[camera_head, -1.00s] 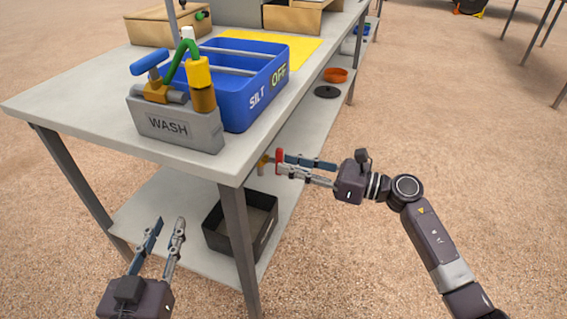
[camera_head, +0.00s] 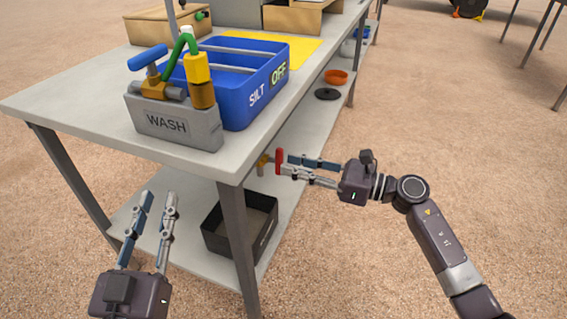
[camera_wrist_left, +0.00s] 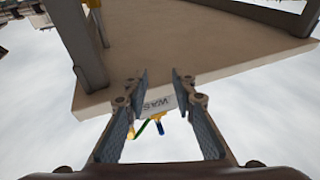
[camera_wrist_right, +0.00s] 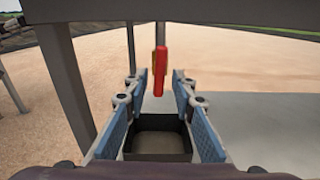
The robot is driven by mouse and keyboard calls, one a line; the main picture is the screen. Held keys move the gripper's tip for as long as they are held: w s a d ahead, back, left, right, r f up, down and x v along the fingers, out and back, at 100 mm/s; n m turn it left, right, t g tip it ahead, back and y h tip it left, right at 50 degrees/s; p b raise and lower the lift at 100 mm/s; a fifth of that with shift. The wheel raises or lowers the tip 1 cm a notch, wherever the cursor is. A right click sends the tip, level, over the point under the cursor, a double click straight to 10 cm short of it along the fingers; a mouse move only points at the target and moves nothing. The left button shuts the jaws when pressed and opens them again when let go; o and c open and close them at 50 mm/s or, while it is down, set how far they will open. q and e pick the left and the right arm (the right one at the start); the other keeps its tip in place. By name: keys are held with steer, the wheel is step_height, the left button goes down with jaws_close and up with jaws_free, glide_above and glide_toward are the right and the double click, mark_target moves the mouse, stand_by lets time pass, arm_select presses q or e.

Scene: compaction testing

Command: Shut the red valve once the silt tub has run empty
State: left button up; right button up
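The blue silt tub (camera_head: 238,108), marked SILT and OFF, stands on the bench; whether anything is left inside is unclear. The red valve (camera_head: 279,161) hangs below the tabletop on a brass fitting (camera_head: 263,165), its handle pointing down. It also shows in the right wrist view (camera_wrist_right: 159,72). My right gripper (camera_head: 286,164) is open, its fingertips just to the right of the handle; in its wrist view the handle appears between the fingers, apparently beyond the tips. My left gripper (camera_head: 159,196) is open and empty, in front of the bench's left part.
A dark open bin (camera_head: 222,242) sits on the lower shelf below the valve. A grey WASH box (camera_head: 168,128) with green hose and yellow nozzle stands by the tub. A bench leg (camera_head: 239,240) stands between my grippers. An orange bowl (camera_head: 336,76) and black disc lie further back.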

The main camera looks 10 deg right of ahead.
mark_target(276, 161)
steer(key=shift+a, duration=0.1)
arm_select(q)
steer(key=shift+s+r, duration=0.15)
steer(key=shift+r, duration=0.3)
arm_select(e)
steer(key=shift+x, duration=1.05)
steer(key=shift+c, duration=0.3)
arm_select(q)
steer(key=shift+r+t, duration=0.1)
steer(key=shift+t, duration=0.2)
arm_select(e)
jaws_close()
